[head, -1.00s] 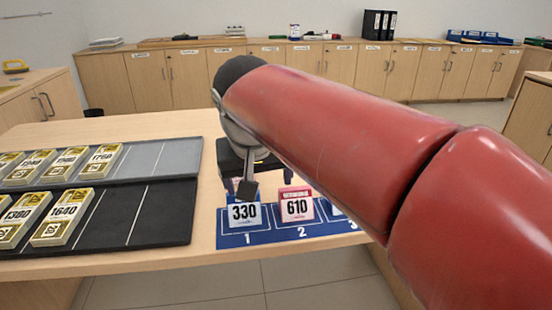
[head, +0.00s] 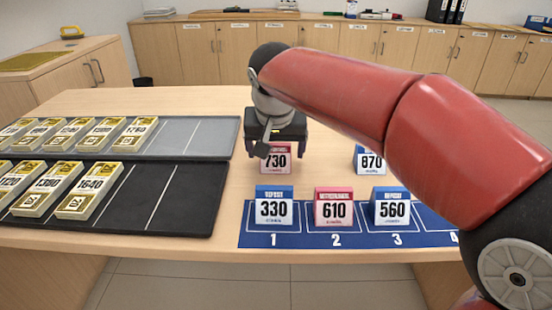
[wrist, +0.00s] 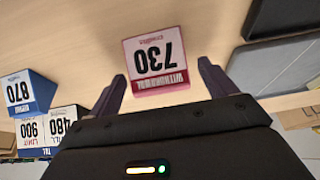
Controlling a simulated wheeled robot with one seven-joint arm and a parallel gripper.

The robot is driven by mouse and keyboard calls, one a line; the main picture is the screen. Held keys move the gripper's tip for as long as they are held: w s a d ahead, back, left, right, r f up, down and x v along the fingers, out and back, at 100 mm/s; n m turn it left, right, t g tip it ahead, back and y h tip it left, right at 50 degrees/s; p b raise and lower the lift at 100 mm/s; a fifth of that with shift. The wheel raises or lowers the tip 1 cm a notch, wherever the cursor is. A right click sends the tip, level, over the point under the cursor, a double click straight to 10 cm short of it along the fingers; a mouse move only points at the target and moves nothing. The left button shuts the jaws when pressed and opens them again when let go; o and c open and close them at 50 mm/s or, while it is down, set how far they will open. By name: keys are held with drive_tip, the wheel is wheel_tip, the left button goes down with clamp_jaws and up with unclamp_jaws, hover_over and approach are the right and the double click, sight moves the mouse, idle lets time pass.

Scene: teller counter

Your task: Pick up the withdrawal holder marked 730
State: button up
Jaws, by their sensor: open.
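The withdrawal holder marked 730 (head: 276,162) is a pink and white block standing on the counter, behind the holder marked 330. My gripper (head: 272,145) is just above and behind it in the head view and hides its upper part. In the wrist view the same 730 holder (wrist: 156,58) appears upside down, beyond and between the two fingertips. My gripper (wrist: 162,87) is open there, with nothing clearly held between its fingers.
Holders 330 (head: 273,207), 610 (head: 333,208) and 560 (head: 391,207) stand on a blue numbered mat (head: 290,241) in front. Holder 870 (head: 371,160) stands to the right. A grey tray (head: 222,135) and a black tray (head: 205,190) with marked bundles lie left.

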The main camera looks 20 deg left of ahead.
drive_tip(key=shift+f, duration=0.2)
drive_tip(key=c, duration=1.1)
drive_tip(key=shift+r, duration=0.1)
